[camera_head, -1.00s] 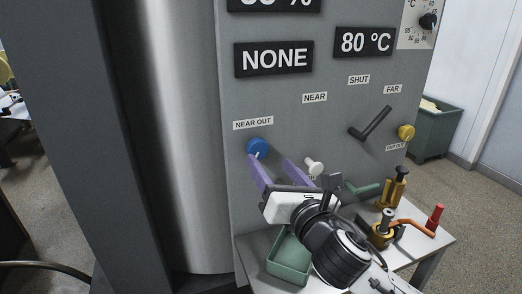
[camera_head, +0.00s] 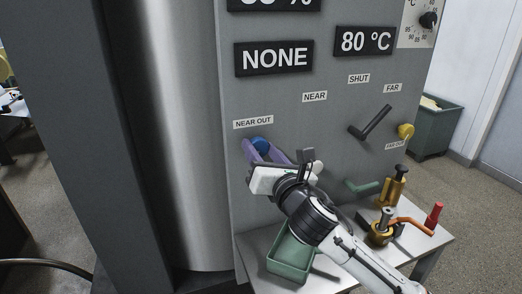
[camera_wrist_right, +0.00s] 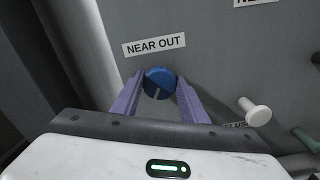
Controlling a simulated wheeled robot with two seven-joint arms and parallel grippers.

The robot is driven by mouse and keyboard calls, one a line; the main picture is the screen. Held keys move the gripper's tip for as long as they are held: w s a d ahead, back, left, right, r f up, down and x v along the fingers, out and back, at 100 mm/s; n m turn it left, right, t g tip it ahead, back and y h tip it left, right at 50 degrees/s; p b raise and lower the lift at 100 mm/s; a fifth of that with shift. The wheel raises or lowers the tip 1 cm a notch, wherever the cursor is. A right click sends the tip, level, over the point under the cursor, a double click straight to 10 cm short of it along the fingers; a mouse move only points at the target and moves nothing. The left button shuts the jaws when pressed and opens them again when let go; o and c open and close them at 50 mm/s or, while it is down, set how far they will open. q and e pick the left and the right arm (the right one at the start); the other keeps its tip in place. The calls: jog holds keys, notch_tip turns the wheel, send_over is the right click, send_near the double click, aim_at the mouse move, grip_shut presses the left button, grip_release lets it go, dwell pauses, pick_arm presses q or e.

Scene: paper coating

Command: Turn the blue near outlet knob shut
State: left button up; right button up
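The blue near outlet knob (camera_head: 261,145) is on the grey machine panel below the NEAR OUT label (camera_head: 253,123). In the right wrist view the knob (camera_wrist_right: 160,82) shows a pale line on its face, pointing down and slightly left. My right gripper (camera_head: 262,148) is at the knob with its purple fingers apart, one on each side of it. In the right wrist view the fingers of the right gripper (camera_wrist_right: 160,90) flank the knob, with a narrow gap seeming to show on the right; contact is hard to tell. My left gripper is not in view.
A white knob (camera_wrist_right: 255,111) sits to the right of the blue one. A black lever (camera_head: 371,123) and a yellow knob (camera_head: 406,131) are farther right. Below, a side table (camera_head: 420,247) bears a green bin (camera_head: 290,258) and brass fittings (camera_head: 382,229).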

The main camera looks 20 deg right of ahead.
jog(key=shift+c, duration=0.7)
